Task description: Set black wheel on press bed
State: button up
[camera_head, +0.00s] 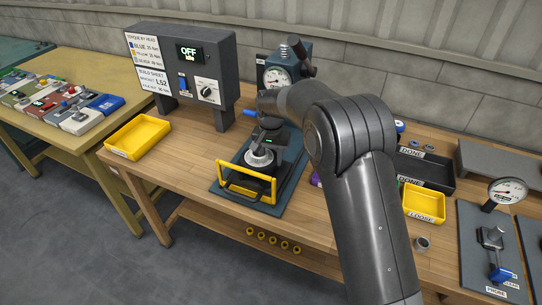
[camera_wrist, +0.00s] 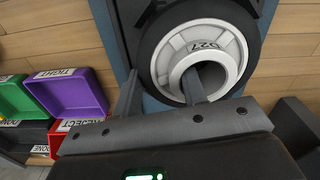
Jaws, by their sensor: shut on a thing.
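The black wheel (camera_wrist: 256,50) has a pale hub with dark markings and a round centre hole. My gripper (camera_wrist: 160,92) is shut on the wheel's side, with one finger in the hub hole and the other outside the tyre. In the head view the wheel (camera_head: 260,158) lies flat at the press, behind the yellow guard bar. I cannot tell whether the wheel touches the bed. My arm hides part of the press (camera_head: 305,55).
A grey control box (camera_head: 210,90) reading OFF and a yellow tray (camera_head: 138,136) stand left. Right are a black DONE tray (camera_head: 430,172), a yellow LOOSE tray (camera_head: 424,203) and a gauge stand (camera_head: 490,240). Purple (camera_wrist: 78,100) and green (camera_wrist: 14,98) bins show in the wrist view.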

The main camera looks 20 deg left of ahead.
jog(key=shift+f, duration=0.25)
dwell(0.3)
jog(key=shift+f, duration=0.25)
jog(key=o, duration=1.3)
notch_tip(320, 180, up, 11)
jog(key=shift+f, duration=0.1)
